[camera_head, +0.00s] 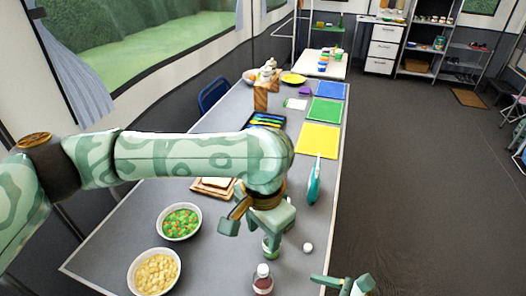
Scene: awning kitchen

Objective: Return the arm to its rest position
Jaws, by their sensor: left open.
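My left arm comes in from the left and reaches across the table. My left gripper (252,232) hangs over the table with its jaws apart and nothing seen between them.
Open floor (430,190) lies right.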

